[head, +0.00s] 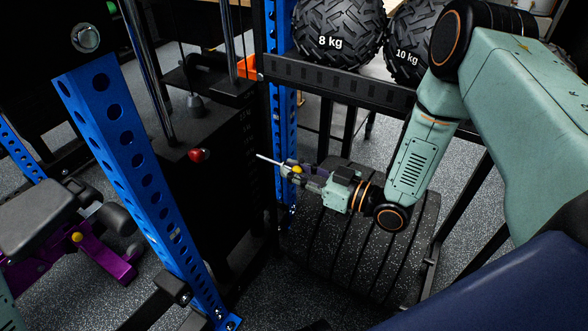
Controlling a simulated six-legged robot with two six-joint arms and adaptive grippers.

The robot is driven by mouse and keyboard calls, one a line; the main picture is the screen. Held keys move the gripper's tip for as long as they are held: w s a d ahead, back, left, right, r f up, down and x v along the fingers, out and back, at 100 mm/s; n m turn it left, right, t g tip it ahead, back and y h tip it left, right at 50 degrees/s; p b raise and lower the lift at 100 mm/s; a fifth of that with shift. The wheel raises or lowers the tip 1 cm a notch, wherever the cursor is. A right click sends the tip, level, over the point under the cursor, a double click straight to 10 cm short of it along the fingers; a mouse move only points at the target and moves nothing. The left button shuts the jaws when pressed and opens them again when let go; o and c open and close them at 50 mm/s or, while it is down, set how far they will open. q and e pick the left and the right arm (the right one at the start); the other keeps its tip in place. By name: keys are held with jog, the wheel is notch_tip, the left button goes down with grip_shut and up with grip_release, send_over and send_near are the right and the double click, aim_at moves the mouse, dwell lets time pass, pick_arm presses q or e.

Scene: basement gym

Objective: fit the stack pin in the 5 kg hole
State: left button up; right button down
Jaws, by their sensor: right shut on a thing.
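My right gripper (291,170) is shut on the stack pin (268,160), a thin pale rod. A small yellow part shows between the fingers, perhaps the pin's head. The rod points left and slightly up in the picture, toward the dark weight stack (225,185). Its tip appears close to the column of small pale labels on the stack's right edge. I cannot tell whether the tip touches the stack. The labels are too small to read surely, and the 5 kg hole cannot be made out. My left gripper is out of view.
A blue perforated upright (140,170) stands left of the stack, another (279,100) behind the pin. A red knob (200,155) sits by the stack. A rack shelf (340,85) holds 8 kg (335,25) and 10 kg (405,40) balls. Black plates (350,250) stand below my right arm.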

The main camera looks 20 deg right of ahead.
aim_at(267, 159)
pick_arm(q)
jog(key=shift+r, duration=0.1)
pick_arm(e)
jog(key=shift+b+x, duration=1.4)
jog(key=shift+x, duration=1.8)
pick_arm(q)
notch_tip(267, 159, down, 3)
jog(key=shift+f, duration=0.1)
pick_arm(e)
jog(key=shift+w, duration=0.1)
jog(key=shift+w+a+b, duration=0.1)
jog(key=shift+w+b, duration=0.1)
jog(key=shift+b, duration=0.15)
jog(key=shift+w+a, duration=0.1)
jog(key=shift+a, duration=0.05)
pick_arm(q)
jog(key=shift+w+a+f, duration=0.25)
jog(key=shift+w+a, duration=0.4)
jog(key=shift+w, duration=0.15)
pick_arm(e)
jog(key=shift+r, duration=0.15)
